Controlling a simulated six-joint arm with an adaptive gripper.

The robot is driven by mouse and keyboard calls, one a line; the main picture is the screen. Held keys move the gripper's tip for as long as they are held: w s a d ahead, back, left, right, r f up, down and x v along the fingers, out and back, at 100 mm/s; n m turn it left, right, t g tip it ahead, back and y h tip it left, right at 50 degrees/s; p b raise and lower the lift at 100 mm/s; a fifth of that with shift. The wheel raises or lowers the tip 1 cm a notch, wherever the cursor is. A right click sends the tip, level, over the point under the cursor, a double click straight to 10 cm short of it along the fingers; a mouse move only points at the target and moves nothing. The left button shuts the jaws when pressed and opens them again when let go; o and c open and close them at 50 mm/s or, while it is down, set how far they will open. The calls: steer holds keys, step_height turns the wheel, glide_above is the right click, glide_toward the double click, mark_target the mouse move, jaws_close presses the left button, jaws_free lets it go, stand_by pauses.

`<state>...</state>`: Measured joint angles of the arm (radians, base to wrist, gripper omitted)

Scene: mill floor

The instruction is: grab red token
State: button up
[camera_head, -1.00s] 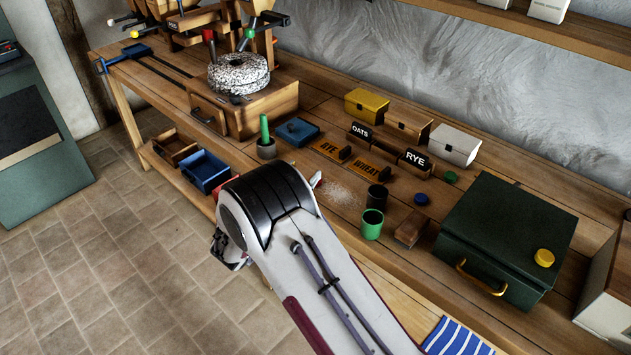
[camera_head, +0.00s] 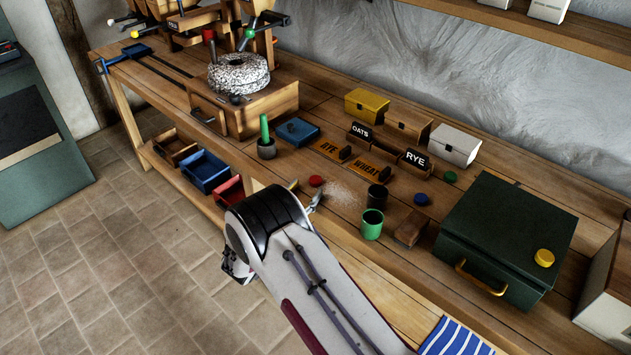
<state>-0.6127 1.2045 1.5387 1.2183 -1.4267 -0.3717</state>
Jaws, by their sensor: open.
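The red token (camera_head: 316,181) lies on the workbench, left of the pale spilled powder and just beyond the rounded end of my arm. It is small and round, and nothing covers it. My gripper (camera_head: 237,268) shows only in part below that rounded end, off the front edge of the bench, left of and nearer than the token. It is open; its fingertips are largely hidden by my arm. I see no contact with the token.
A green cup (camera_head: 372,224) and a dark cup (camera_head: 377,197) stand right of the token. A blue token (camera_head: 421,199) and a green token (camera_head: 450,177) lie further right. A small silvery thing (camera_head: 314,201) is close to the token.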

mark_target(312, 183)
stand_by(0.3)
steer(key=shift+x, duration=3.2)
steer(key=shift+s, duration=0.1)
steer(key=c, duration=0.9)
